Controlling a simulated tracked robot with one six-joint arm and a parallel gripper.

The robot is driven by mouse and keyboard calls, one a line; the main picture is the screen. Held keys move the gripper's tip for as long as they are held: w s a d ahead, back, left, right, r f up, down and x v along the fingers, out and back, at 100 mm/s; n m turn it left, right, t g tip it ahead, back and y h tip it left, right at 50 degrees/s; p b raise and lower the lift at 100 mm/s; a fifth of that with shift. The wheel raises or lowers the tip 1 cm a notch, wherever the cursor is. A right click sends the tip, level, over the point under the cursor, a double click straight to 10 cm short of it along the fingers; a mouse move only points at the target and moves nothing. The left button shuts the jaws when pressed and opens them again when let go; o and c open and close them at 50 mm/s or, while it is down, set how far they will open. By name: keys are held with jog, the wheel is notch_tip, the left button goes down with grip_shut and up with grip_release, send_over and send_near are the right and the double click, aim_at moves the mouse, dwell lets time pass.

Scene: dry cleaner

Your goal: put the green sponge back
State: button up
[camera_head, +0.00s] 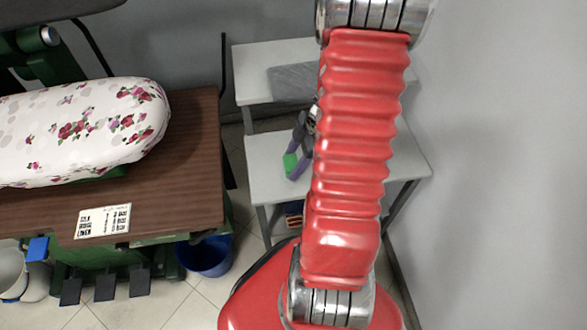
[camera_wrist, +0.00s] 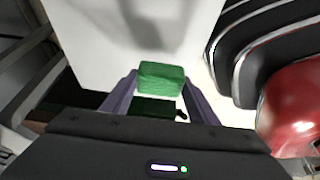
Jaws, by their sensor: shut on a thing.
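The green sponge (camera_wrist: 161,77) is a small green block between the two purple fingers of my gripper (camera_wrist: 158,90) in the wrist view. My gripper is shut on it. In the head view the sponge (camera_head: 290,164) shows at the end of my gripper (camera_head: 297,165), over the left part of the grey shelf unit's middle board (camera_head: 262,183). I cannot tell whether the sponge touches the board. My red arm hides much of the shelf unit.
The shelf's upper board (camera_head: 255,62) bears a grey flat thing (camera_head: 292,80). Some small things (camera_head: 293,208) lie on a lower level. A brown table (camera_head: 195,190) with a flowered ironing board (camera_head: 90,130) stands at left, a blue bucket (camera_head: 208,258) below. A grey wall (camera_head: 500,150) is at right.

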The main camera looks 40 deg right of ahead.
jog(key=shift+f, duration=2.05)
jog(key=o, duration=1)
jog(key=v, duration=1.2)
jog(key=shift+a+r, duration=0.1)
